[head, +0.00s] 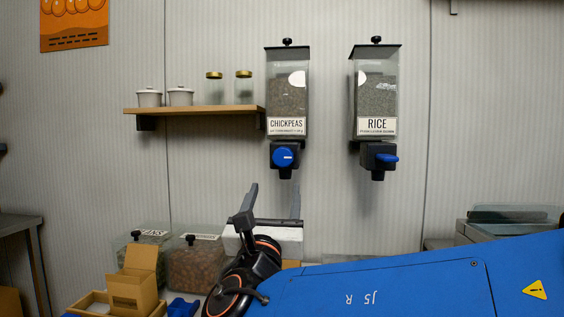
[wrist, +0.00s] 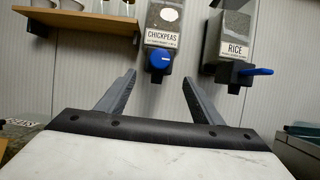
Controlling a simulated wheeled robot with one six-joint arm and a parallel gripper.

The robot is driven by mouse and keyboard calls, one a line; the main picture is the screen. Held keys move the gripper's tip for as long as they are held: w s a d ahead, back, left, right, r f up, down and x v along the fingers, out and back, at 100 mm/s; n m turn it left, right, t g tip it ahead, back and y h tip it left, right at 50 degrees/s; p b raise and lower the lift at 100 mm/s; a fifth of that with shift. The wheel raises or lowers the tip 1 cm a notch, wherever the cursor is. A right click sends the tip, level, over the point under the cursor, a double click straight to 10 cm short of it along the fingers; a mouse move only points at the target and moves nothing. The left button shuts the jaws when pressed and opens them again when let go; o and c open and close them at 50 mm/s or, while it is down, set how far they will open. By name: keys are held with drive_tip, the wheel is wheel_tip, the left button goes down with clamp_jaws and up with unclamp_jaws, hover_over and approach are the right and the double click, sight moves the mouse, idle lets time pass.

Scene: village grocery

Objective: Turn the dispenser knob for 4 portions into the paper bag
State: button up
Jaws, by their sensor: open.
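The chickpeas dispenser (head: 287,95) hangs on the wall, with a round blue knob (head: 284,157) on its black outlet. The rice dispenser (head: 376,95) hangs to its right, with a blue knob (head: 386,158) seen as a flat lever shape. In the wrist view the chickpeas knob (wrist: 161,59) is beyond and between my fingers, and the rice knob (wrist: 256,71) is off to the right. My gripper (head: 275,188) is open and empty, below the chickpeas outlet and apart from it; its fingers also show in the wrist view (wrist: 158,80). I cannot make out a paper bag.
A wooden shelf (head: 195,111) with white pots and glass jars is left of the dispensers. Clear bins (head: 196,265), an open cardboard box (head: 132,284) and a blue object (head: 183,307) are at lower left. A grey container (head: 507,214) stands at right. The wall below the dispensers is clear.

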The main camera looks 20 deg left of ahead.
sight(282, 159)
drive_tip(key=x, duration=1.5)
drive_tip(key=c, duration=1.1)
